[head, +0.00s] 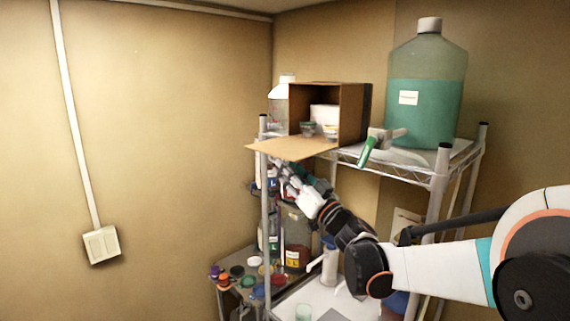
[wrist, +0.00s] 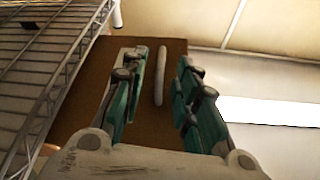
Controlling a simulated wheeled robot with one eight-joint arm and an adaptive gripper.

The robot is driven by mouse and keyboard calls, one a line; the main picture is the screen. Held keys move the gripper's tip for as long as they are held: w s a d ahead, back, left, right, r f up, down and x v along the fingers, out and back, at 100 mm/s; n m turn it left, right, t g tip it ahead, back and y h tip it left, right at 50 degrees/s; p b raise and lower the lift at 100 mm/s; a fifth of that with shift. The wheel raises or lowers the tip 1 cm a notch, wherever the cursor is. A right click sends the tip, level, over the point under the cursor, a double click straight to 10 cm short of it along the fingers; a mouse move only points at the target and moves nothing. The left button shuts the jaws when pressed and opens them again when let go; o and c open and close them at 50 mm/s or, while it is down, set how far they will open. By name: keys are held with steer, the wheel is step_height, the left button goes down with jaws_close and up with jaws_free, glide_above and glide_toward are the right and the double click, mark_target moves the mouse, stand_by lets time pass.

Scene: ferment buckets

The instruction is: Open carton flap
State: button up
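The brown carton (head: 353,113) sits on the top wire shelf with its front open, and small containers show inside. Its flap (head: 290,148) is folded out, roughly level, and sticks out past the shelf's front edge. My gripper (head: 285,175) is just below the flap in the head view, partly against the rack's clutter. In the wrist view the flap (wrist: 155,125) fills the space behind my open gripper (wrist: 162,66). A pale bar (wrist: 160,75) shows on the flap between the two green-padded fingers. Whether the fingers touch the flap cannot be told.
A large green-filled jug (head: 425,105) with a tap stands right of the carton. A white bottle (head: 280,90) is at its left. The rack post (head: 264,185) is close to my gripper. Bottles and coloured caps crowd the lower shelves. The left wall side is free.

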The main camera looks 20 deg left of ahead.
mark_target(283, 152)
steer(key=shift+x, duration=0.8)
steer(key=shift+s, duration=0.1)
steer(key=shift+c, duration=0.5)
jaws_close()
steer(key=shift+s+a+r+m+t+h+b, duration=0.1)
steer(key=shift+s+r+m+t+h+b, duration=0.2)
steer(key=shift+r+m, duration=0.55)
steer(key=shift+w+r+m+t+h+b, duration=0.15)
steer(key=shift+r+m+t+h, duration=0.15)
steer(key=shift+r+m+t, duration=0.45)
steer(key=shift+s+a+r+m+t+h+b, duration=0.1)
steer(key=shift+s+r+m+h+b, duration=0.15)
steer(key=shift+r+m, duration=0.6)
steer(key=shift+f+m, duration=0.25)
steer(key=shift+o, duration=0.5)
jaws_free()
steer(key=shift+w+d, duration=0.1)
steer(key=v, duration=1.2)
